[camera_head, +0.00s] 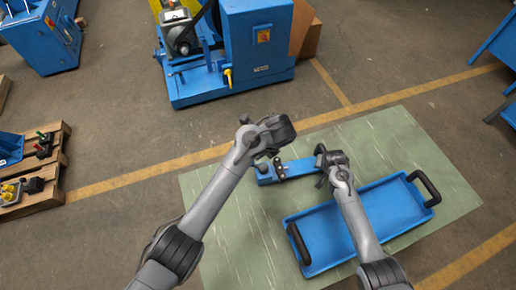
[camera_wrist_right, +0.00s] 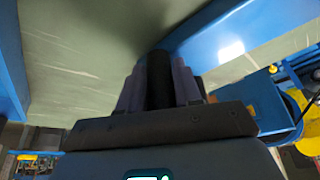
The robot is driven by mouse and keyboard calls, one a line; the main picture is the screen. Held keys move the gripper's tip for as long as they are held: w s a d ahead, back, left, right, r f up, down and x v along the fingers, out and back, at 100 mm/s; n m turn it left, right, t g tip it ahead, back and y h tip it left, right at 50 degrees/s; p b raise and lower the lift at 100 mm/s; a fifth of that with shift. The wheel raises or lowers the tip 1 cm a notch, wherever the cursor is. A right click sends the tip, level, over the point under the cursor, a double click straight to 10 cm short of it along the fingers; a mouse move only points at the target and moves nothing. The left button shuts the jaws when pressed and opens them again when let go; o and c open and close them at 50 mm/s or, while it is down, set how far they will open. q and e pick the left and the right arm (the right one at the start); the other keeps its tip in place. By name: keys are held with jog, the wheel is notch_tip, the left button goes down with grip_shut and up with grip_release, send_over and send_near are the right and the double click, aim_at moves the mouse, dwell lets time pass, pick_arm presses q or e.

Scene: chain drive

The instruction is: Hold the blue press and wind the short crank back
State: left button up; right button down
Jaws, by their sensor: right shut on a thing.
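A low blue bar-shaped device (camera_head: 298,168), which looks like the blue press, lies on the green mat behind the blue tray. Small dark fittings stand at its left end. My left gripper (camera_head: 274,154) is just above and behind that end; whether it touches anything or how wide its jaws are is unclear. My right gripper (camera_head: 322,172) is at the bar's right end. In the right wrist view its fingers are shut around a black upright grip (camera_wrist_right: 160,80), seemingly the short crank's handle, with the blue bar (camera_wrist_right: 225,40) beside it. The crank arm is hidden.
A blue tray (camera_head: 317,265) with black handles lies in front, under my right forearm. The green mat (camera_head: 235,235) is clear at left. A large blue machine (camera_head: 258,50) stands behind, and a wooden pallet (camera_head: 45,195) with small parts is at far left.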

jog(key=shift+r, duration=0.1)
jog(key=c, duration=0.7)
grip_release()
